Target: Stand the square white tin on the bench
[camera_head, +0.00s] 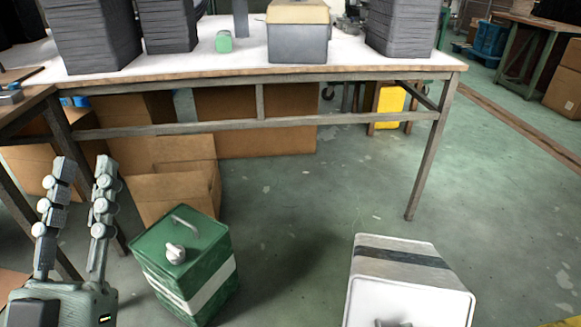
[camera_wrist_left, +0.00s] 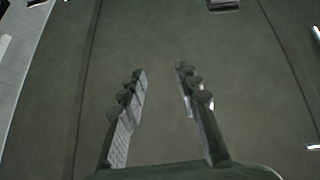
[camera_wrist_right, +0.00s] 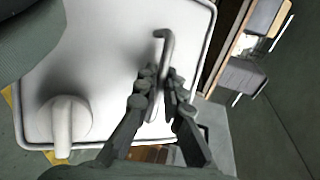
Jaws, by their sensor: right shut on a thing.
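The square white tin (camera_head: 408,303) is at the lower right of the head view, tipped with its lid facing me and a dark band around its side. I cannot tell if it touches the floor. In the right wrist view its white lid (camera_wrist_right: 110,60) shows a round spout cap and a bent handle. My right gripper (camera_wrist_right: 160,78) is shut on that handle. The bench (camera_head: 300,73) with a white top stands beyond the tin. My left gripper (camera_head: 84,170) is open and empty at the left; it also shows in the left wrist view (camera_wrist_left: 160,75).
A green tin (camera_head: 185,245) with a white band stands on the floor between my grippers. The bench carries dark stacked trays (camera_head: 92,35), a grey box (camera_head: 297,43) and a small green object (camera_head: 223,42). Cardboard boxes (camera_head: 175,180) sit below. Bare top shows between these items.

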